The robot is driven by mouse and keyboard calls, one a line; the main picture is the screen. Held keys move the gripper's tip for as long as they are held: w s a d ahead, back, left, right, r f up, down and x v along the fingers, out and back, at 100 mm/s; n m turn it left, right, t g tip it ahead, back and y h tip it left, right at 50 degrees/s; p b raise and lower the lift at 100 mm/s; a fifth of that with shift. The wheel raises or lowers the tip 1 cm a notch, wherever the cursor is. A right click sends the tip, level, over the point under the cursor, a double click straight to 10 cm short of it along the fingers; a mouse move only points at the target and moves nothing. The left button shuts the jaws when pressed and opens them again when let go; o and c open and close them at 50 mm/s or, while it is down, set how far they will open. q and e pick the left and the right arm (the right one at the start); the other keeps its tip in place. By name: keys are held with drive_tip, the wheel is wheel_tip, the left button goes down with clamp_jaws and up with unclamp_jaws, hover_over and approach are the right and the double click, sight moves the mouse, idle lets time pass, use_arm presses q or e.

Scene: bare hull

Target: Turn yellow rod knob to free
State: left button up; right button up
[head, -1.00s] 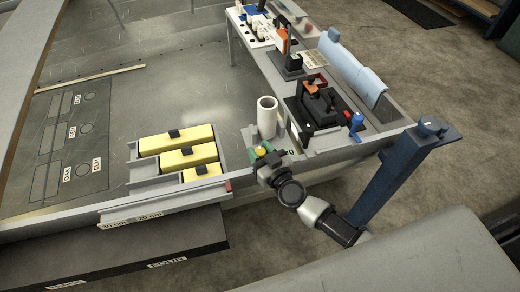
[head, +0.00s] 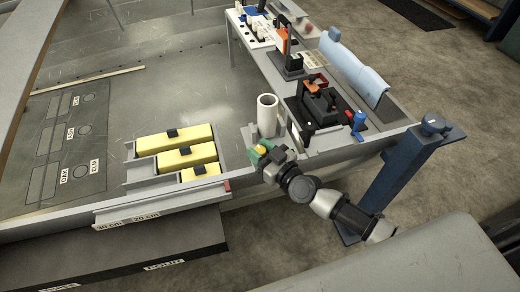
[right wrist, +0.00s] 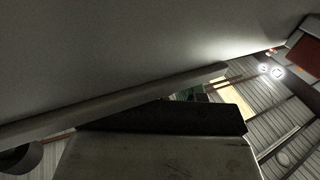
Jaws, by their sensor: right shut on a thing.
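The yellow rod knob (head: 261,150) sits on a small green part (head: 254,158), in front of the white upright cylinder, at the near edge of the hull. My right gripper (head: 263,154) is at the knob, its arm coming in from the lower right. Its jaws are shut on the knob, though the fingers partly hide the contact. In the right wrist view a dark finger (right wrist: 170,120) and a pale surface fill most of the picture, and the knob cannot be made out. My left gripper is not in view.
A white cylinder (head: 267,115) stands just behind the knob. Yellow blocks (head: 186,156) lie in a grey rack to the left. A black fixture (head: 318,103) is to the right, and a blue post (head: 400,175) stands beside my right arm.

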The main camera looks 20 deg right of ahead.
drive_tip(key=o, duration=0.9)
drive_tip(key=shift+s+d, duration=0.15)
drive_tip(key=shift+s, duration=0.15)
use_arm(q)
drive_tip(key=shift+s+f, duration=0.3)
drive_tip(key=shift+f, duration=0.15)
use_arm(e)
drive_tip(key=v, duration=1)
